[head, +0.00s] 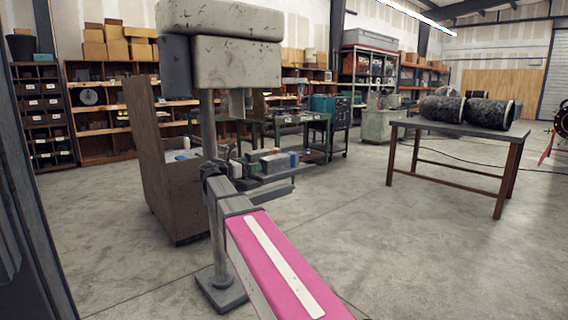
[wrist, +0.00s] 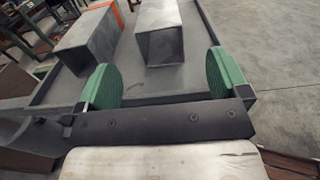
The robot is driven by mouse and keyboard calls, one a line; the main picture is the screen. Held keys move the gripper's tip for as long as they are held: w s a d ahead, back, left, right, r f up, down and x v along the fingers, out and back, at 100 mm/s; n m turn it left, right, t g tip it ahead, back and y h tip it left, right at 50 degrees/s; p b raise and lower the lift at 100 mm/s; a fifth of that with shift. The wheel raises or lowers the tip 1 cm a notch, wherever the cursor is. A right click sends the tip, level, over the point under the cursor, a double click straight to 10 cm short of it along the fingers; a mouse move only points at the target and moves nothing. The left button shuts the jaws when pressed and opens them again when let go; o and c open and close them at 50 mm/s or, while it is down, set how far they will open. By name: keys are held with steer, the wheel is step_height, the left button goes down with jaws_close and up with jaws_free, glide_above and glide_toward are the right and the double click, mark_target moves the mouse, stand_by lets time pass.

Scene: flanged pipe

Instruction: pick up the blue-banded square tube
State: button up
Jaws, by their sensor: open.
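In the head view, the blue-banded square tube (head: 279,162) is a small grey block with a blue patch at its right end. It lies on a grey tray (head: 272,192) by the drill press. In the wrist view, a grey square tube (wrist: 167,30) lies ahead with its open end toward me. It is probably the same tube, but its far end is cut off and no blue shows. My gripper (wrist: 165,82) has two green pads, wide apart and empty. It is just short of that open end, roughly in line with it. In the head view, my gripper (head: 248,170) is small and partly hidden.
A second grey square tube (wrist: 92,38) with an orange band lies to the left on the tray. The tray has a raised rim (wrist: 205,25). A drill press (head: 222,60) stands over this area. A table (head: 455,130) with black rolls stands at right, with open floor between.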

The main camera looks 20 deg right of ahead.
mark_target(269, 158)
steer(key=x, duration=1)
steer(key=shift+w+d, duration=0.2)
steer(key=c, duration=1.3)
